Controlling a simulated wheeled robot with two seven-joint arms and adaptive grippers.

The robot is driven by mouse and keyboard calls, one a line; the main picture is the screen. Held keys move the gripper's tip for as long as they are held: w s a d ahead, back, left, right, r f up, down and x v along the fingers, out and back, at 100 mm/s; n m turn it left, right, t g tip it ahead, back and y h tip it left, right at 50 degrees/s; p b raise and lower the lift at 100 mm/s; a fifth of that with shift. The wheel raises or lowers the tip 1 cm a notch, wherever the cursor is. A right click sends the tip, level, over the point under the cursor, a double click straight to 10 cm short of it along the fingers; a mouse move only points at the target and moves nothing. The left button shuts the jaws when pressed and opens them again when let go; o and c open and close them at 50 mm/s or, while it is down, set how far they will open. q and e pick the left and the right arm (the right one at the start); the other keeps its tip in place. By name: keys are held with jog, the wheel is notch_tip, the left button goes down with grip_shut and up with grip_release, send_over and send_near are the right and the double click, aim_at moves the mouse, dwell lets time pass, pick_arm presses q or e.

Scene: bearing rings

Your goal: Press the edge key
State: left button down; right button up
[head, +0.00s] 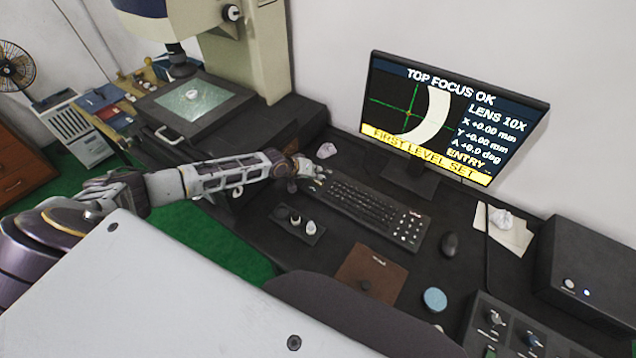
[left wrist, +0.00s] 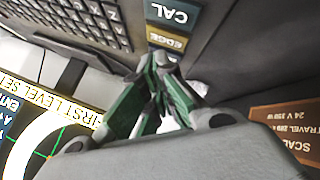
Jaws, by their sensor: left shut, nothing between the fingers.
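The edge key (left wrist: 165,42) is a small olive key with the word EDGE, in the left wrist view, beside a larger dark key marked CAL (left wrist: 174,14). My left gripper (left wrist: 163,62) is shut and empty, its fingertips close to the edge key in the picture; I cannot tell whether they touch it. In the head view my left gripper (head: 314,169) is at the left end of the black keyboard (head: 375,208), and the edge key cannot be made out there. The monitor (head: 445,115) reads TOP FOCUS OK, ENTRY and FIRST LEVEL SET. My right gripper is not in view.
A small dark tray with knobs (head: 283,220) lies in front of the keyboard. A microscope stand (head: 250,55) rises at the back left.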

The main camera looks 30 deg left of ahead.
aim_at(316, 181)
pick_arm(q)
jog(key=shift+f+b, duration=0.3)
jog(key=shift+f, duration=0.45)
dwell(1.0)
jog(key=shift+r, duration=0.15)
jog(key=shift+r+p, duration=0.65)
jog(key=shift+p, duration=0.2)
jog(key=shift+r+p, duration=2.35)
jog(key=shift+r, duration=0.15)
